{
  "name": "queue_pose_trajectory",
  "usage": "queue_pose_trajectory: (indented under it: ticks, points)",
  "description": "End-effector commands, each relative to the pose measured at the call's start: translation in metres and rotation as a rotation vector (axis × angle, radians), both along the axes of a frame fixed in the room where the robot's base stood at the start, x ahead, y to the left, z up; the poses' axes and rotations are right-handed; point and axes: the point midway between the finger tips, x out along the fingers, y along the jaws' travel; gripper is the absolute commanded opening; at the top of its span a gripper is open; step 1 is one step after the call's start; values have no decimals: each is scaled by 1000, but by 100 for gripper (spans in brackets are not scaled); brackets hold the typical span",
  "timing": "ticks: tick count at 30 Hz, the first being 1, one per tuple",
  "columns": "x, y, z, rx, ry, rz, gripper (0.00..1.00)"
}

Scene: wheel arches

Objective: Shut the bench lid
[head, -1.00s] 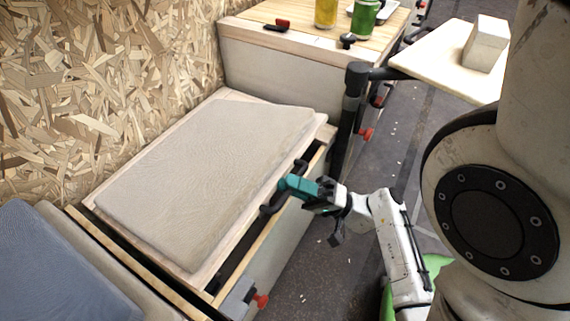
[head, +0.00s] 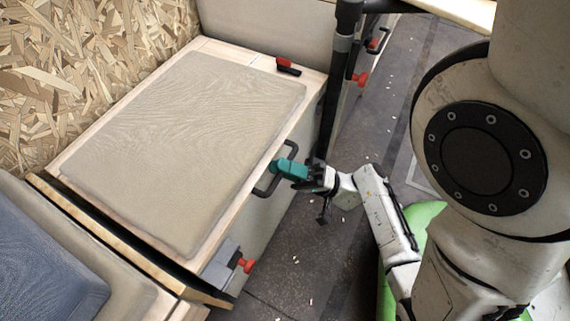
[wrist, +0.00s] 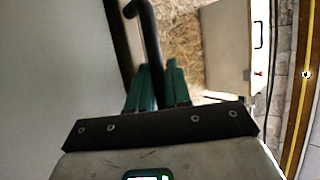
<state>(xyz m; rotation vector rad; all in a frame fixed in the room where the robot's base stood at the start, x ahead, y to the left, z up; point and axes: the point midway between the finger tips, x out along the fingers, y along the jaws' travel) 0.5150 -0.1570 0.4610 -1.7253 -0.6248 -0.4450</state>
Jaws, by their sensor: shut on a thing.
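The bench lid (head: 66,167) is a pale wooden board with a beige cushion (head: 190,140) on it, in the middle of the head view. It lies nearly level. A dark gap shows along its near left end, and I cannot tell whether the lid is fully seated. A black handle (head: 264,188) sticks out from its front edge. My gripper (head: 284,170) has teal fingers shut on this handle. In the wrist view the fingers (wrist: 156,85) close around the black handle bar (wrist: 149,38).
A red and black latch (head: 288,66) sits at the far right corner. A red knob (head: 246,266) is on the bench front near the left. A black post (head: 335,90) stands beyond the handle. A blue cushion (head: 45,255) lies at left. The dark floor (head: 300,265) in front is open.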

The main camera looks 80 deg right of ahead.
Motion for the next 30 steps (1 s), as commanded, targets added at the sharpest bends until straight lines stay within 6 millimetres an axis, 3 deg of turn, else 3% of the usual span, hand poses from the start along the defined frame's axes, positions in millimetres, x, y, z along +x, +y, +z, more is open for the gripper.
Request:
queue_pose_trajectory:
  ticks: [1,2,3,5,13,22,30]
  points:
    - [-3,-1,-26,29,93,-15,0]
    - [-3,-1,-26,29,93,-15,0]
    - [-3,-1,-26,29,93,-15,19]
    - [-3,-1,-26,29,93,-15,25]
    - [-10,-3,-30,29,87,-15,25]
    - [-55,-13,-53,21,44,-15,25]
    - [-81,-18,-64,6,8,-3,25]
